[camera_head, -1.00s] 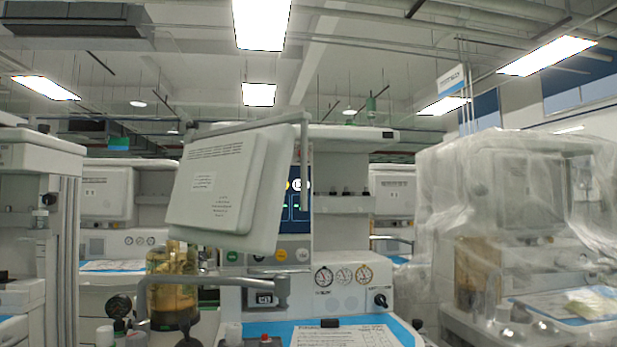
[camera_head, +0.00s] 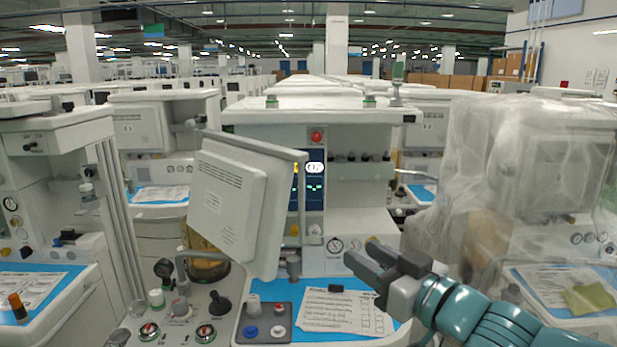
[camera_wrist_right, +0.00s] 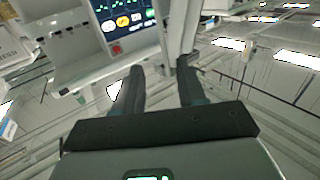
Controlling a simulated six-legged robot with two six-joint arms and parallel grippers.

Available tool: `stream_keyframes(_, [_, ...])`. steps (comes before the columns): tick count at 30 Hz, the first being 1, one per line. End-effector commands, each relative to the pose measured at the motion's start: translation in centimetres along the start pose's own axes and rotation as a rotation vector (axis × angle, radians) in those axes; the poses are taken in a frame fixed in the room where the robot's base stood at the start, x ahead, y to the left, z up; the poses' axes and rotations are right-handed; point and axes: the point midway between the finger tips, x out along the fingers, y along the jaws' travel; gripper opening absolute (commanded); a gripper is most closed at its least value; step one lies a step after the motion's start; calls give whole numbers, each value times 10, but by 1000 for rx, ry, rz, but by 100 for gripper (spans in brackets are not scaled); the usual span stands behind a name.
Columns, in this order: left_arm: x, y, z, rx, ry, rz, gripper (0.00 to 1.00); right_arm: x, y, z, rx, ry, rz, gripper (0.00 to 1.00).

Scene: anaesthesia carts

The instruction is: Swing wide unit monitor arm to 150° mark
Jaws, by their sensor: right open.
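The wide unit (camera_head: 270,117) stands in the middle of the head view. Its monitor (camera_head: 228,210) hangs at the front left, turned so its pale, labelled back faces me and tilted. A grey monitor arm (camera_head: 258,146) runs along its top edge and down its right side. No degree mark is legible. My right gripper (camera_head: 360,257) is open and empty, in front of the unit's gauges, right of the monitor and apart from it. In the right wrist view the open jaws (camera_wrist_right: 158,68) show below a lit screen (camera_wrist_right: 122,15) and beside a pale upright bar. My left gripper is out of view.
A blue worktop with a paper chart (camera_head: 345,312) and a dark tray of knobs (camera_head: 268,322) lies below the monitor. A plastic-wrapped unit (camera_head: 520,170) stands right, close to my right arm. Another cart (camera_head: 50,150) stands left. Several more units fill the background.

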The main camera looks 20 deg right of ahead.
Motion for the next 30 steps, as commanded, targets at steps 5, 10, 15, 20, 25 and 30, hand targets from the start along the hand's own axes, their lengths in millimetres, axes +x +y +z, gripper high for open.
stream_keyframes(5, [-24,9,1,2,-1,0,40,-3,-4,-33,-6,15,1,40])
stream_keyframes(10, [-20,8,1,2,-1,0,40,15,-4,-29,-4,14,-3,40])
stream_keyframes(15, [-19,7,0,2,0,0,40,54,-5,-29,-3,12,-5,40])
stream_keyframes(20, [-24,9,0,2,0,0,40,93,-3,-32,-4,12,-4,40])
stream_keyframes(25, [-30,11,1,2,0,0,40,129,-3,-33,-4,12,-4,40])
stream_keyframes(30, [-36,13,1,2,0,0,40,152,-2,-34,-5,14,-2,40])
